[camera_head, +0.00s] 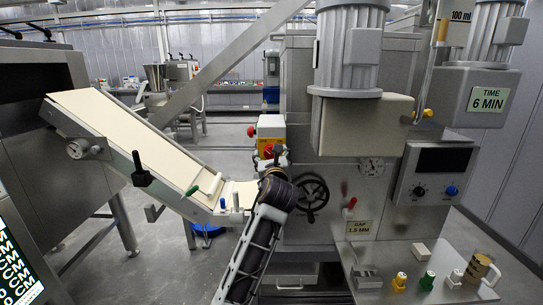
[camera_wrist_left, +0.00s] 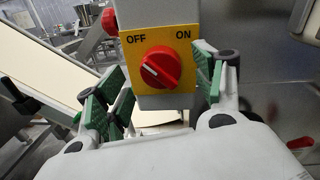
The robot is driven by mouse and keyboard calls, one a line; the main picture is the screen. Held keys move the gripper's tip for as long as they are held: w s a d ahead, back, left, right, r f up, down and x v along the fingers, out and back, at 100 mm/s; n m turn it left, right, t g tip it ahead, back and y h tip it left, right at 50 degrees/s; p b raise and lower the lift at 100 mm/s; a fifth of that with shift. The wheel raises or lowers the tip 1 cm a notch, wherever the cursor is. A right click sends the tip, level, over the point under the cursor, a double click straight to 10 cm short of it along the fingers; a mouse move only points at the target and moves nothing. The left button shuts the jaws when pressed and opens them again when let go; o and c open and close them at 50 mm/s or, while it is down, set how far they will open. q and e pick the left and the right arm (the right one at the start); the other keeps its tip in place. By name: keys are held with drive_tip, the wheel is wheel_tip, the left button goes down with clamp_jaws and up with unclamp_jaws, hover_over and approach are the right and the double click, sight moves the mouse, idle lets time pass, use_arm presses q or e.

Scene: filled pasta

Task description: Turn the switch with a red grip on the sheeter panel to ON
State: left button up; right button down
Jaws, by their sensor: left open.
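The switch is a round red knob with a ridged grip (camera_wrist_left: 160,67) on a yellow plate (camera_wrist_left: 182,90) marked OFF at left and ON at right. Its grip slants from upper left to lower right, with a pale mark on it. In the head view the yellow plate (camera_head: 271,133) is on a small panel box, and the red knob (camera_head: 269,151) is partly covered by my gripper. My left gripper (camera_head: 274,159) is open in front of the box. In the wrist view its green-padded fingers (camera_wrist_left: 158,92) stand apart either side of the knob. My right gripper is not in view.
A red button (camera_head: 251,132) is on the box's left side. A sloping dough conveyor (camera_head: 130,135) lies to the left. A black handwheel (camera_head: 312,194), a red-tipped lever (camera_head: 351,203) and the sheeter body are to the right. Small items stand on a shelf at lower right.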

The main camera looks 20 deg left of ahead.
use_arm(q)
drive_tip(key=shift+x, duration=1.1)
drive_tip(key=shift+w, duration=0.1)
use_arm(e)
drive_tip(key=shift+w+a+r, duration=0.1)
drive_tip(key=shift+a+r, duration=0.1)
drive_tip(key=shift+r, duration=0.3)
use_arm(q)
drive_tip(key=c, duration=1)
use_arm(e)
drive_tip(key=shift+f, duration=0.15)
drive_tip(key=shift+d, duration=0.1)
